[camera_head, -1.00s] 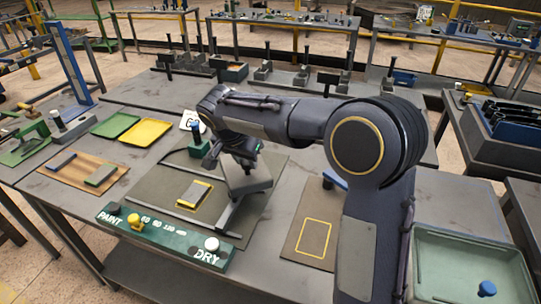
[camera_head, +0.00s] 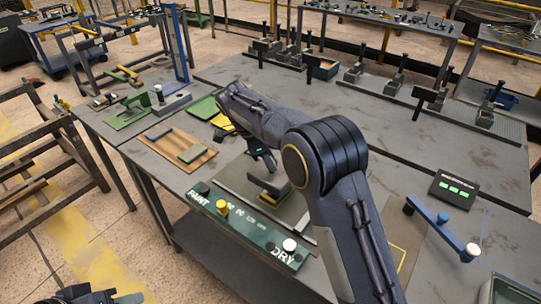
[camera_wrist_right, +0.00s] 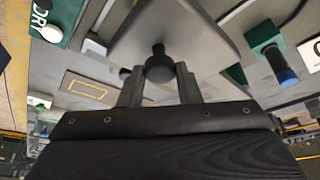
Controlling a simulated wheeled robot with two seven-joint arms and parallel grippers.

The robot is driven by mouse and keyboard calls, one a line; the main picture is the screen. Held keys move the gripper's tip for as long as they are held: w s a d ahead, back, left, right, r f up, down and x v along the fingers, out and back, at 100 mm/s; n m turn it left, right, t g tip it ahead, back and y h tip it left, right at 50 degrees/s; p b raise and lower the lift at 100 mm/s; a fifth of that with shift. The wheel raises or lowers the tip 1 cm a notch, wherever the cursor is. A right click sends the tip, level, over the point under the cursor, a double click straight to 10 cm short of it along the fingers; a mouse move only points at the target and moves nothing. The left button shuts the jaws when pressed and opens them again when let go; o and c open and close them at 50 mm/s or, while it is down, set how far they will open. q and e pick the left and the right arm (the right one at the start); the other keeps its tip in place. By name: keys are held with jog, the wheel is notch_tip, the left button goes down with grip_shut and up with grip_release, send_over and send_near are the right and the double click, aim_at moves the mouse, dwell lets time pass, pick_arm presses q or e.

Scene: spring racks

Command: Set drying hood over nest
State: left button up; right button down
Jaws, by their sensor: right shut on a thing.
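The drying hood, a grey box-like cover (camera_head: 268,184) with a dark knob on top, is over the dark mat behind the PAINT/DRY panel. My right gripper (camera_head: 262,160) is shut on its knob; in the right wrist view the fingers (camera_wrist_right: 160,85) flank the knob under the tilted-looking grey hood (camera_wrist_right: 170,35). The nest is mostly hidden beneath the hood; a bit of yellow (camera_head: 284,194) shows at its edge. I cannot tell whether the hood touches down. Part of my left gripper (camera_head: 100,296) shows at the bottom left edge, its fingers unclear.
The green PAINT/DRY panel (camera_head: 250,228) lies along the table's front edge. A wooden board (camera_head: 172,152) with blocks lies left. A blue lever arm (camera_head: 440,228) and a black panel with green lights (camera_head: 455,190) are right. A green block with a blue knob (camera_wrist_right: 268,50) stands near the hood.

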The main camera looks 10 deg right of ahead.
jog(key=shift+w+a+r, duration=0.1)
jog(key=shift+w+a, duration=0.05)
jog(key=shift+w, duration=0.1)
jog(key=c, duration=1.1)
grip_release()
jog(key=shift+w+a, duration=0.1)
jog(key=shift+w, duration=0.05)
jog(key=v, duration=0.7)
jog(key=shift+a+r, duration=0.15)
jog(key=shift+r, duration=0.15)
